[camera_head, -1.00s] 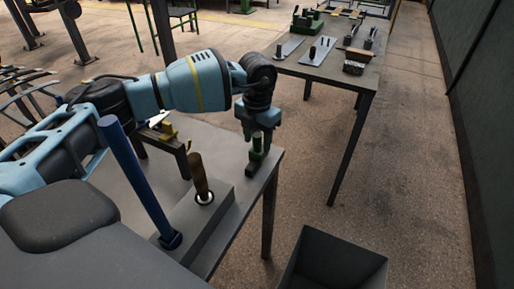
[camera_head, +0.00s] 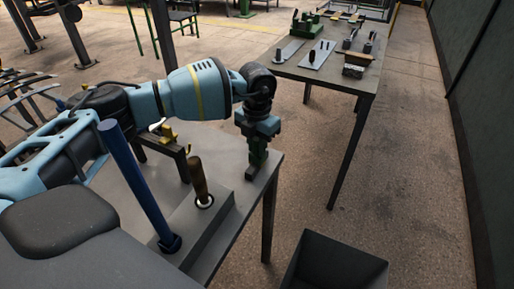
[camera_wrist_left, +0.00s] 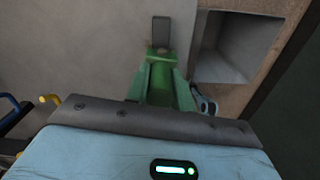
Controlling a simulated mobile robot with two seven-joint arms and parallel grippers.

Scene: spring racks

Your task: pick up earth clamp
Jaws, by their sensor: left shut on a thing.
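The earth clamp (camera_head: 256,160) is a small green block with a grey foot, at the right edge of the near grey table (camera_head: 232,224). My left gripper (camera_head: 257,143) points down from above and is shut on the clamp's upper part. In the left wrist view the green clamp (camera_wrist_left: 161,60) sits between the gripper's green fingers (camera_wrist_left: 161,85), with its grey end beyond. Whether the clamp's foot still touches the tabletop is hard to tell. My right gripper is not in view.
A wooden-handled tool (camera_head: 198,178) stands in a grey block (camera_head: 205,215), beside a blue post (camera_head: 138,185). An open dark bin (camera_head: 333,265) is on the floor at right. A second table (camera_head: 357,82) holds plates and small parts. Floor between is clear.

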